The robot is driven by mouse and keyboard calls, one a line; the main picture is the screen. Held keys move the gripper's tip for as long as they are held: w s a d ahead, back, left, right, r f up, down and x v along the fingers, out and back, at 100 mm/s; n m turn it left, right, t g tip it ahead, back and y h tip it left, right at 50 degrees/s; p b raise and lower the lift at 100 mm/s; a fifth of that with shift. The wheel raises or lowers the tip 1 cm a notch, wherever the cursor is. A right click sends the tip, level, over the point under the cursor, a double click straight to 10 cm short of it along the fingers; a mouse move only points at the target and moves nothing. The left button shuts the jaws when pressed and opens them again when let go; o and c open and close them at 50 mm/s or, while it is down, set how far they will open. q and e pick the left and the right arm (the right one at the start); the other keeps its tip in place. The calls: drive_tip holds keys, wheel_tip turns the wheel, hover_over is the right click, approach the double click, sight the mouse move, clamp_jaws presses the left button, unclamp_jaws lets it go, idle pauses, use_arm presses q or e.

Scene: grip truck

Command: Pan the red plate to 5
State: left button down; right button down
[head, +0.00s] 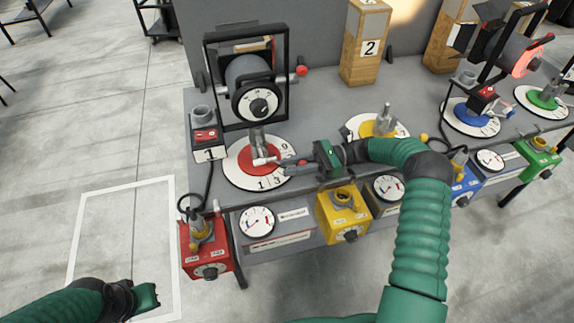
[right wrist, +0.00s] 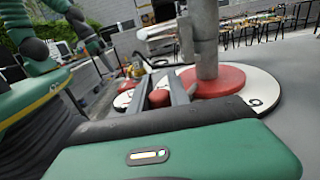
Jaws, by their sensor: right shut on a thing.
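The red plate (head: 246,160) lies on the table under a black-framed lamp, inside a white ring (head: 238,176) with black numbers; 1 and 3 show at its front. A grey post (head: 258,142) with a short pale handle (head: 263,161) stands on it. My right gripper (head: 284,163) reaches in from the right and is shut on the handle. Its fingers hide part of the ring, and I cannot read a 5. The right wrist view shows the fingers (right wrist: 163,88) beside the post (right wrist: 204,40) and red plate (right wrist: 226,77). My left gripper (head: 146,298) is low at the left, away from the table.
A yellow plate (head: 368,130), a blue plate (head: 466,116) and a green plate (head: 541,97) stand along the table (head: 310,115). A red box (head: 207,248) and a yellow box (head: 342,215) hang at its front edge.

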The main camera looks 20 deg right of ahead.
drive_tip(key=c, duration=1.2)
unclamp_jaws()
drive_tip(key=shift+d, duration=0.15)
drive_tip(key=shift+c, duration=0.2)
drive_tip(key=shift+d, duration=0.1)
drive_tip(key=d, duration=0.3)
drive_tip(key=s+d+b, duration=0.1)
drive_tip(key=d, duration=0.3)
drive_tip(key=d+b, duration=0.1)
drive_tip(key=d, duration=0.3)
drive_tip(key=shift+s+d+f, duration=0.2)
drive_tip(key=shift+s+f, duration=0.05)
drive_tip(key=shift+f, duration=0.05)
drive_tip(key=shift+d+r, duration=0.1)
drive_tip(key=shift+d, duration=0.05)
drive_tip(key=shift+s+r, duration=0.1)
drive_tip(key=shift+d, duration=0.15)
